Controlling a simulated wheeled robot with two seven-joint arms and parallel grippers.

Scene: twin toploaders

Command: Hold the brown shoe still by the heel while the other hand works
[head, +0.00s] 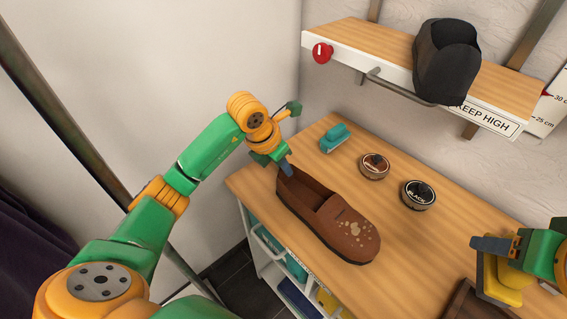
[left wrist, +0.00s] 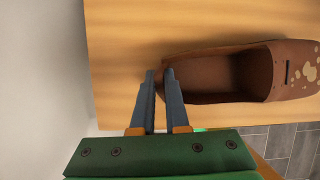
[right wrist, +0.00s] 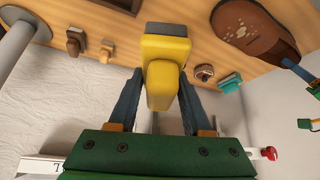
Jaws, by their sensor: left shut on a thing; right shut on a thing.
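The brown shoe (head: 330,222) lies sole down on the wooden table, with pale speckled stains on its toe. Its heel end is at the upper left in the head view. My left gripper (head: 286,170) is at the heel, with its fingers shut on the heel rim. In the left wrist view the fingers (left wrist: 160,76) are close together at the heel of the shoe (left wrist: 215,76). The block (right wrist: 165,70) also shows between the fingers in the right wrist view.
A teal brush (head: 335,138), a brown tin (head: 374,166) and a black tin (head: 418,195) stand behind the shoe. A black shoe (head: 446,62) sits on the raised shelf (head: 385,48). A dark tray (head: 470,303) is at the near edge. Two small brushes (right wrist: 76,38) show in the right wrist view.

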